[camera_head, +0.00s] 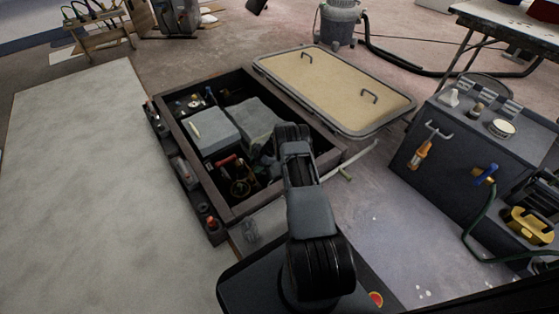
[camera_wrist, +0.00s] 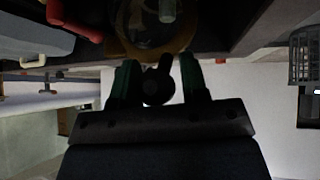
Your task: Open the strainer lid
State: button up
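The likely strainer is a round, brass-coloured rim with a clear, shiny middle (camera_wrist: 150,35) at the top of the wrist view. In the head view a round brass-rimmed fitting (camera_head: 240,187), probably the same one, sits in the open floor box. My gripper (camera_wrist: 158,76) points toward this rim, with its two green-edged fingers apart. A dark round piece with a short stem (camera_wrist: 158,86) shows between the fingers; I cannot tell whether it belongs to the lid. Narrow gaps seem to show beside it. In the head view my arm hides the gripper.
The dark-framed box (camera_head: 187,143) also holds a grey block (camera_head: 213,131) and red-handled fittings (camera_head: 226,161). A beige hatch cover with two handles (camera_head: 335,88) lies behind it. A dark tool cabinet (camera_head: 450,150) stands at right. Pale floor panel (camera_head: 90,180) lies clear at left.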

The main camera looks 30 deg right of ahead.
jog(key=s+d+f, duration=0.1)
jog(key=s+d, duration=0.1)
jog(key=d, duration=1)
jog(key=shift+d, duration=0.25)
dwell(0.5)
jog(key=shift+d, duration=0.1)
dwell(0.4)
jog(key=v, duration=0.7)
jog(key=shift+r, duration=0.2)
jog(key=shift+s, duration=0.1)
